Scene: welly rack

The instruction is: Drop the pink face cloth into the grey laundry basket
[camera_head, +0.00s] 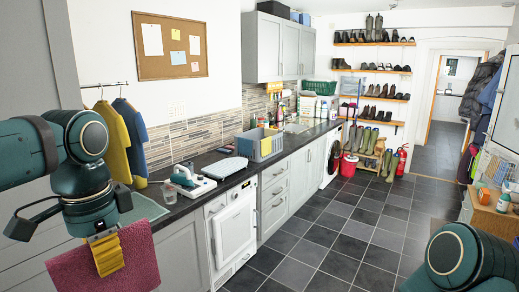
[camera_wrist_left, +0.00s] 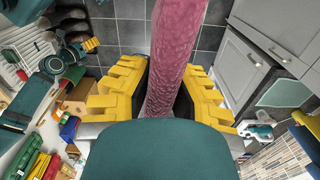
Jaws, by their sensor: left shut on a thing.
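The pink face cloth (camera_head: 135,258) hangs from my left gripper (camera_head: 105,252), at the lower left of the head view. In the left wrist view the cloth (camera_wrist_left: 172,62) runs between the yellow fingers of the left gripper (camera_wrist_left: 160,95), which are shut on it. A grey basket (camera_head: 268,150) stands on the dark counter, well beyond the left gripper and to its right. Something yellow shows at its rim. My right gripper (camera_wrist_left: 91,45) shows small in the left wrist view; I cannot tell its jaw state.
A green-and-white iron (camera_head: 187,177), a clear cup (camera_head: 169,192) and a flat grey item (camera_head: 228,168) lie on the counter (camera_head: 208,190) before the basket. Coats (camera_head: 130,135) hang at left. The tiled floor (camera_head: 310,240) is clear.

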